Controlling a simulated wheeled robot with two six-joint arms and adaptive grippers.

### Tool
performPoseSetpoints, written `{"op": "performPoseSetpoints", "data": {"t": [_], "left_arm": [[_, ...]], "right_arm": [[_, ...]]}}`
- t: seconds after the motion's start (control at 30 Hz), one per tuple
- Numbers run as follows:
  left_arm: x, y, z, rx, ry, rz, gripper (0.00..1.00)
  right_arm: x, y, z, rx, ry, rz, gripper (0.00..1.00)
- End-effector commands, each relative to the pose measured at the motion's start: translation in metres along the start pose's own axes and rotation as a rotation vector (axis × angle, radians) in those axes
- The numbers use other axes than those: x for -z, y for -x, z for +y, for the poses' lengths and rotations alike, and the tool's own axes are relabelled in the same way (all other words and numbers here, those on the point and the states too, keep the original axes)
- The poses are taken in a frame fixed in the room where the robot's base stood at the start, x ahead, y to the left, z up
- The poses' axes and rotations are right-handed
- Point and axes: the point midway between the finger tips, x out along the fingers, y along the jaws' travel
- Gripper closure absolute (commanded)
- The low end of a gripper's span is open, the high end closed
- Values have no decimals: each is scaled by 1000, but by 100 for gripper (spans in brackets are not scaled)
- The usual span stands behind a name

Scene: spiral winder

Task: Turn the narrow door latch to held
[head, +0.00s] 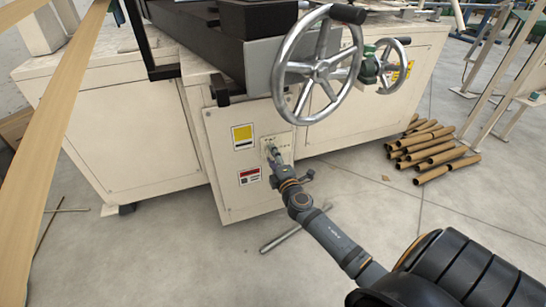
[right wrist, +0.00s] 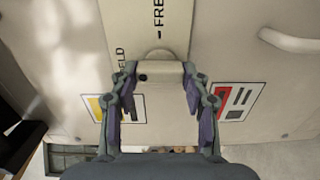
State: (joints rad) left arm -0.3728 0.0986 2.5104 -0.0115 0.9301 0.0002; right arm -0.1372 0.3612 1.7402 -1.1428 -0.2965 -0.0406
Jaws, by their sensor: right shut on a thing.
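The narrow door latch (right wrist: 160,72) is a small pale bar on a cream plate (right wrist: 175,25) of the machine's narrow front door. In the right wrist view the bar lies crosswise, with a dark dot near its left end. Lettering "FREE" with a dash stands above it, and partly hidden lettering ending in "ELD" stands to its left. My right gripper (right wrist: 161,82) is shut on the latch, one finger at each end. In the head view my right gripper (head: 275,160) is at the plate and hides most of the latch. My left gripper is not in view.
A large spoked handwheel (head: 318,68) juts out above the door, with a smaller handwheel (head: 393,65) to its right. Yellow (head: 243,136) and red (head: 250,176) labels are beside the latch. Cardboard tubes (head: 430,150) lie on the floor at right. A metal bar (head: 290,232) lies below.

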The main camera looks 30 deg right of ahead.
Motion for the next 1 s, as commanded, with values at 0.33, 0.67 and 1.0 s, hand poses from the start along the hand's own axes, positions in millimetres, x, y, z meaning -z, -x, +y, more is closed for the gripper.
{"op": "performPoseSetpoints", "data": {"t": [0.33,0.67,1.0], "left_arm": [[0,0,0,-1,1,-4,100],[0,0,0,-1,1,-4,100],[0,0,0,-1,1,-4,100]], "right_arm": [[0,0,-1,1,49,2,84],[0,0,-1,1,51,2,52],[0,0,0,0,49,1,30]]}}
